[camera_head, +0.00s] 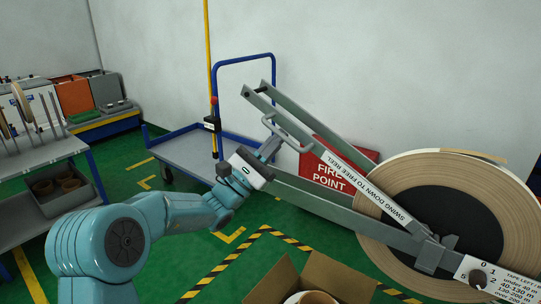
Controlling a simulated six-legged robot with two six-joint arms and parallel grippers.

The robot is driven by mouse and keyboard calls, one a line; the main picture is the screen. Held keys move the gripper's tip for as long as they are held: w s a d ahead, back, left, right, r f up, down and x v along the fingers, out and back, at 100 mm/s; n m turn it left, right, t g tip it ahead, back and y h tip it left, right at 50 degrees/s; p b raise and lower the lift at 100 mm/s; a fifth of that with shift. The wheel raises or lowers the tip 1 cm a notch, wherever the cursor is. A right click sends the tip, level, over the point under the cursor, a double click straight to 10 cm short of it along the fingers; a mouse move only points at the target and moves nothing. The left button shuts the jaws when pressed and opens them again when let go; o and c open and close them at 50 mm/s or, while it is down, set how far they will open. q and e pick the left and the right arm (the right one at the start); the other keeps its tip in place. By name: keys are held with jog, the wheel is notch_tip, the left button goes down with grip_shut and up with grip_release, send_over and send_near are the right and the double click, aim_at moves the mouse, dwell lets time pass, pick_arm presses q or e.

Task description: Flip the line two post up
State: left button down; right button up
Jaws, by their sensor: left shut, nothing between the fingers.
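A yellow post (208,55) stands by the back wall. A small black box (212,124) with a red-topped part (214,101) is on it; I can read no line number there. My left gripper (272,146) is shut and empty, right of the post in the picture. Its fingertips overlap the lower end of a grey loop handle (288,132) on the reel stand's upper arm (345,170); I cannot tell whether they touch. That arm slopes down right across the big tape reel (400,180) and reads "SWING DOWN TO FREE REEL". My right gripper is out of view.
A blue-railed cart (185,150) stands behind my left arm. A red fire point sign (340,152) is behind the reel stand. An open cardboard box (340,277) is at the bottom. A workbench (40,150) is at the left.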

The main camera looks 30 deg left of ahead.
pick_arm(q)
jog(key=s+d+r+m+g+h+p, duration=0.1)
jog(key=d+r+m+g+h+p, duration=0.1)
jog(key=d+r+m+g+p, duration=0.6)
jog(key=d+r+m+h+p, duration=0.1)
jog(key=d+r+m+h, duration=0.15)
jog(key=d+r, duration=0.65)
jog(key=s+d+r+m+g+y+p, duration=0.1)
jog(key=d+r+m+g+p, duration=0.1)
jog(key=d+r+p, duration=0.2)
jog(key=d+r+m+g+y+p, duration=0.1)
jog(key=d+r+m+y+p, duration=0.1)
jog(key=d, duration=0.9)
notch_tip(320, 180, up, 2)
jog(key=shift+s+r+m+g+p, duration=0.25)
jog(key=shift+s+m+g+p, duration=0.15)
jog(key=shift+m+p, duration=0.6)
